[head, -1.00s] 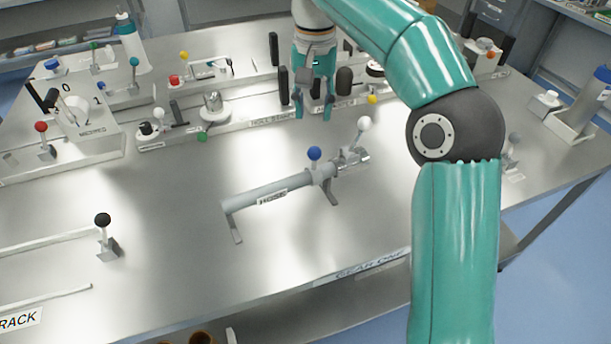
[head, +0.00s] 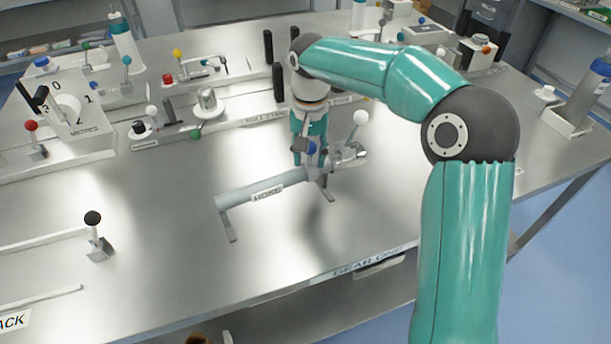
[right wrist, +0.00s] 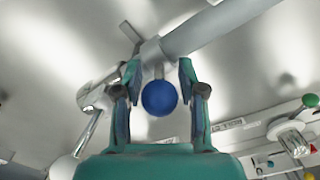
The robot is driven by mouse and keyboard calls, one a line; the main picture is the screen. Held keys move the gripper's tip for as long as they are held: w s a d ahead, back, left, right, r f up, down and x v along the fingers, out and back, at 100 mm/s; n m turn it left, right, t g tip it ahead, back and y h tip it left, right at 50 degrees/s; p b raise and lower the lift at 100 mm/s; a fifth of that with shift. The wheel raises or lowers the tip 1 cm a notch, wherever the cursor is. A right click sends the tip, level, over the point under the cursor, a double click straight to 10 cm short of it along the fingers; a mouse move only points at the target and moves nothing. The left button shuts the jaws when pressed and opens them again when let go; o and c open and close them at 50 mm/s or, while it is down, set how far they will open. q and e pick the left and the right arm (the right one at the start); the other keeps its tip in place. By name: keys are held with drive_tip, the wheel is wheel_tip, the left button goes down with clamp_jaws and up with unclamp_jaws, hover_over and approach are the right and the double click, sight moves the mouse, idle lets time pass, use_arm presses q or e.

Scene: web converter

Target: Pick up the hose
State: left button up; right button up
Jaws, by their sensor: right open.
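The hose (head: 263,190) is a grey tube lying on low metal supports in the middle of the steel table, with a "HOSE" label. A blue ball knob (head: 311,148) stands up near its right end, and a white ball knob (head: 360,118) sits beyond it by the metal end fitting. My right gripper (head: 310,157) is above the hose at the blue knob. In the right wrist view the open fingers stand on either side of the blue knob (right wrist: 159,98), with the hose (right wrist: 215,27) beyond. Contact cannot be told. My left gripper is not in view.
A rail with several knobs and a metal cylinder (head: 207,105) lies behind the hose. A numbered dial block (head: 68,115) stands at the left. A black-knobbed lever (head: 95,235) is at the front left. The table is clear in front of the hose.

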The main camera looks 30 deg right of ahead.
drive_tip(key=shift+f, duration=0.4)
drive_tip(key=shift+c, duration=0.2)
clamp_jaws()
drive_tip(key=shift+r, duration=0.2)
